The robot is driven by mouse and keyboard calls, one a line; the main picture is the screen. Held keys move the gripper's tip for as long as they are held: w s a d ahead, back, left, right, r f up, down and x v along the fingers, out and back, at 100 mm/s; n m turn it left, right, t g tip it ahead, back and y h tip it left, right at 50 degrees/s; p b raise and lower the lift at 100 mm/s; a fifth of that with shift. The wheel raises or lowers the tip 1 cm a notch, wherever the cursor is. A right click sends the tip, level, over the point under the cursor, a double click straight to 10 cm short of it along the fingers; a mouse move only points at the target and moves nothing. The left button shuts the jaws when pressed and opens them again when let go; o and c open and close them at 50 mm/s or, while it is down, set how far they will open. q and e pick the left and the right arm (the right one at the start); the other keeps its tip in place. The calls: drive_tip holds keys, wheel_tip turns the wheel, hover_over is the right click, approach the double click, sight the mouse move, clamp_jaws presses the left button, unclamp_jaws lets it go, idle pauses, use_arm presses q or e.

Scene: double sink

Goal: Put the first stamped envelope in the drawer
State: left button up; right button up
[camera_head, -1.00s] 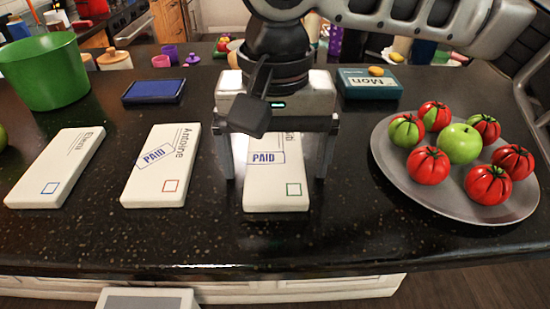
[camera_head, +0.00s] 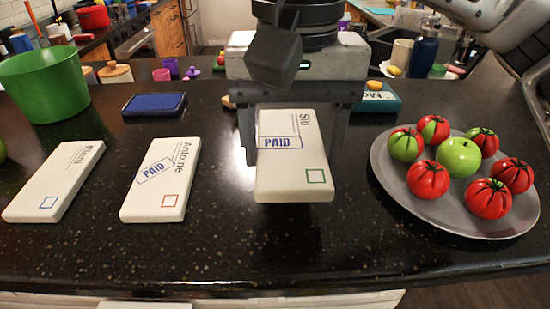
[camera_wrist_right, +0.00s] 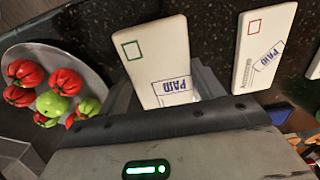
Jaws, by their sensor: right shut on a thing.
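My right gripper (camera_head: 296,135) is shut on the white envelope with the green square and the name Siti (camera_head: 290,180), which bears a blue PAID stamp. It holds the envelope above the counter; the envelope also shows between the fingers in the right wrist view (camera_wrist_right: 158,60). The Antoine envelope (camera_head: 160,190), with a PAID stamp and red square, lies flat to the left. The Eleni envelope (camera_head: 55,182), with a blue square and no visible stamp, lies farther left. A white drawer front (camera_head: 240,300) shows partly below the counter edge. My left gripper is not in view.
A grey plate (camera_head: 460,222) of tomatoes and a green apple stands at the right. A green pot (camera_head: 45,80), a blue ink pad (camera_head: 154,104) and a teal box (camera_head: 378,100) stand behind. The front counter strip (camera_head: 230,245) is clear.

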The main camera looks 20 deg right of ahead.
drive_tip(key=s+d+r, duration=0.6)
drive_tip(key=s+r, duration=0.1)
drive_tip(key=s, duration=0.3)
drive_tip(key=shift+d, duration=0.15)
drive_tip(key=shift+r, duration=0.1)
